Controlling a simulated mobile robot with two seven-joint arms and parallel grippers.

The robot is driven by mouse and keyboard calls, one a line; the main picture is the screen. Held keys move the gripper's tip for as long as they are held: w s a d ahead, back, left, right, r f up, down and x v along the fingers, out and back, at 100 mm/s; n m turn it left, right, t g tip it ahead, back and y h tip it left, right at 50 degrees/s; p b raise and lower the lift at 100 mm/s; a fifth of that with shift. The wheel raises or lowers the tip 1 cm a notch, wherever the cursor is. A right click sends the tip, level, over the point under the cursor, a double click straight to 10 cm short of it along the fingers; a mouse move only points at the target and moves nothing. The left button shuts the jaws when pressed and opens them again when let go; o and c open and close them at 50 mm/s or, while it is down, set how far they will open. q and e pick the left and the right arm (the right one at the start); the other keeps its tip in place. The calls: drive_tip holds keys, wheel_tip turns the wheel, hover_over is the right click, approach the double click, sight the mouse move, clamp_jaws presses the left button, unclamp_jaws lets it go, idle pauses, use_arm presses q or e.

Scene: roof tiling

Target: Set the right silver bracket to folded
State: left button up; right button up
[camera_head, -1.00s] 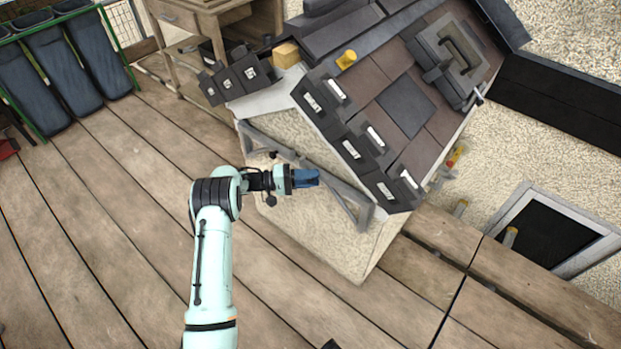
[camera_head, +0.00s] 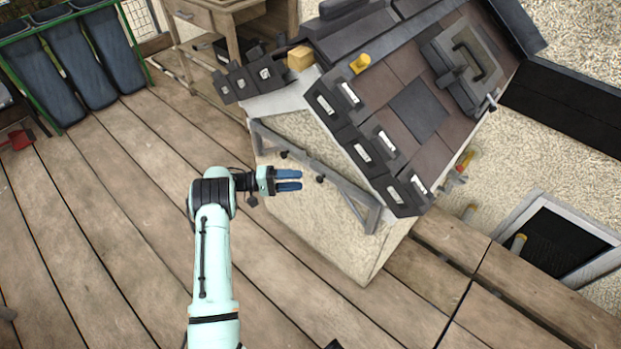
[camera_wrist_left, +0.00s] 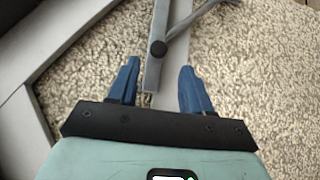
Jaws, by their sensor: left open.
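The silver bracket (camera_head: 372,216) is on the pale rough wall of the small model house, near its right lower corner. It has a grey slanting strut with a dark knob (camera_head: 320,180). My left gripper (camera_head: 296,181) is open, its two blue fingers apart, in front of the wall to the left of that strut. In the left wrist view, a grey bar (camera_wrist_left: 158,20) with a dark round knob (camera_wrist_left: 157,48) reaches down between the gripper's fingertips (camera_wrist_left: 160,68). The fingers appear apart from the bar. My right gripper is not in view.
The tiled roof (camera_head: 420,108) overhangs above the bracket, with several dark labelled tiles along its edge. Another dark knob (camera_head: 283,155) is on the left part of the grey wall bar. A framed dark opening (camera_head: 560,242) is at right.

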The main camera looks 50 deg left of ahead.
use_arm(q)
drive_tip(key=v, duration=0.5)
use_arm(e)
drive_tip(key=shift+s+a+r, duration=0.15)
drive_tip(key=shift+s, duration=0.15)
